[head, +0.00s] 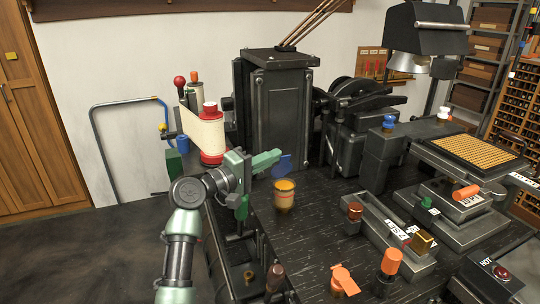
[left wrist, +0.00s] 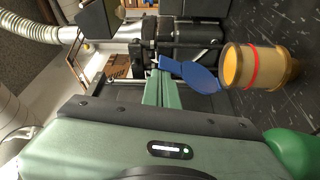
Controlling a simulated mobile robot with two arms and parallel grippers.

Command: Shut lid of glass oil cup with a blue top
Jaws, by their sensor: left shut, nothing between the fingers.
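The glass oil cup (head: 285,198) stands on the dark bench, amber with a red band. Its blue lid (head: 284,166) is open, standing up at the cup's back edge. In the left wrist view the cup (left wrist: 262,68) lies sideways at the right, its mouth uncovered, with the blue lid (left wrist: 192,75) beside the mouth. My left gripper (head: 277,156) is shut and empty, its green fingers beside the upper part of the lid. The fingers (left wrist: 160,72) also show there close to the lid's end; I cannot tell whether they touch. My right gripper is out of view.
A tall black machine housing (head: 280,100) stands behind the cup. A cream spool with red ends (head: 207,135) is to the left. A long black trough (head: 388,235) and orange-topped parts (head: 391,262) are to the right. Bare bench lies in front of the cup.

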